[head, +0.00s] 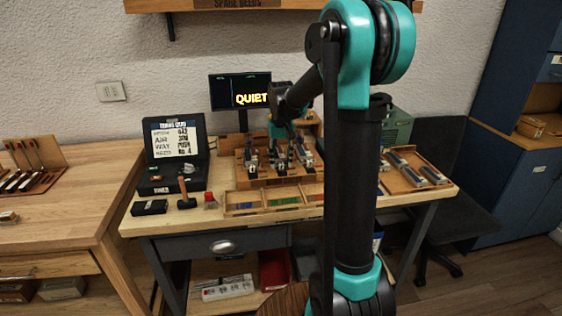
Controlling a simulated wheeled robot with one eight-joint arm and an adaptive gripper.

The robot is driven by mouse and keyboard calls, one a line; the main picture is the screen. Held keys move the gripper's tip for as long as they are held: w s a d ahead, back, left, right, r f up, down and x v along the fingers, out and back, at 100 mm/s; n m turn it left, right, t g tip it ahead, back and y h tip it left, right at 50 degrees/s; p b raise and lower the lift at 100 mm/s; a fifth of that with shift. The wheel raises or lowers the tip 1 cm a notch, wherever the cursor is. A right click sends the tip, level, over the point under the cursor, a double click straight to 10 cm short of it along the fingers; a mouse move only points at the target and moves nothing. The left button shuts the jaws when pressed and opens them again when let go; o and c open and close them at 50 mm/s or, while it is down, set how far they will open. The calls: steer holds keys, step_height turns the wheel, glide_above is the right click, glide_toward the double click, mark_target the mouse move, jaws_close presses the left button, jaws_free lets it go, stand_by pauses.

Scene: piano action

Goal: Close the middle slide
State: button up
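A wooden stand (262,181) on the workbench holds several small upright metal and black mechanisms. The middle one (280,163) stands between a left one (250,160) and a right one (305,156). The slides on them are too small to make out, so I cannot tell whether the middle slide is open or shut. My gripper (296,143) is over the stand, close above the middle and right mechanisms. Its fingertips blend with the dark parts there, so I cannot tell whether it is open, shut or touching anything.
In front of the stand lies a divided wooden tray (240,207). A hammer (185,195), a red-topped bottle (210,200) and a black box (149,208) are to the left. A tuner case (178,150) and a monitor reading "QUIET" (240,92) stand behind. Another tray (412,178) lies right.

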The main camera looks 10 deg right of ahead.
step_height(320, 180, up, 12)
stand_by(0.5)
